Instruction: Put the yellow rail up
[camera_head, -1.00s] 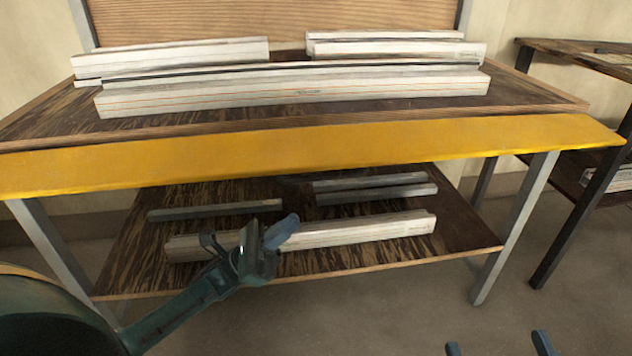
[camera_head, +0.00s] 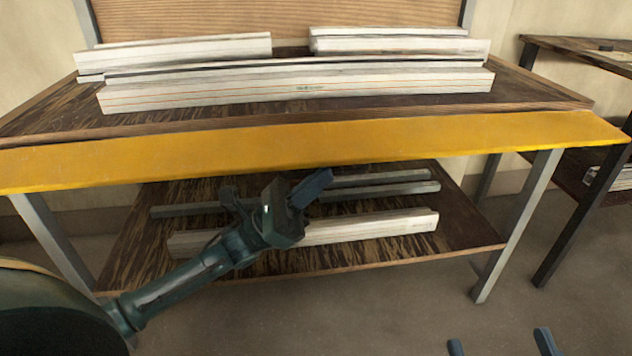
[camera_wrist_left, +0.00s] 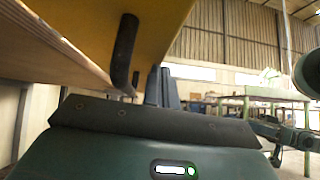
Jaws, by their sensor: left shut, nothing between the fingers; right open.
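The yellow rail (camera_head: 420,140) is a long flat bar along the front edge of the bench, spanning nearly the whole head view. In the left wrist view the yellow rail (camera_wrist_left: 155,25) is overhead, with a dark bent rod (camera_wrist_left: 124,50) below it. My left gripper (camera_head: 312,187) is shut and empty, just below the rail's lower edge near its middle. I cannot tell whether it touches the rail. Its fingers (camera_wrist_left: 162,88) also show in the left wrist view. My right gripper (camera_head: 499,342) is open at the bottom edge; only its fingertips show.
White profiles (camera_head: 300,88) lie stacked on the bench top (camera_head: 540,95). Grey bars and another white profile (camera_head: 370,226) lie on the lower shelf (camera_head: 465,235) behind my left arm. A second bench (camera_head: 570,55) stands at the right. The floor in front is clear.

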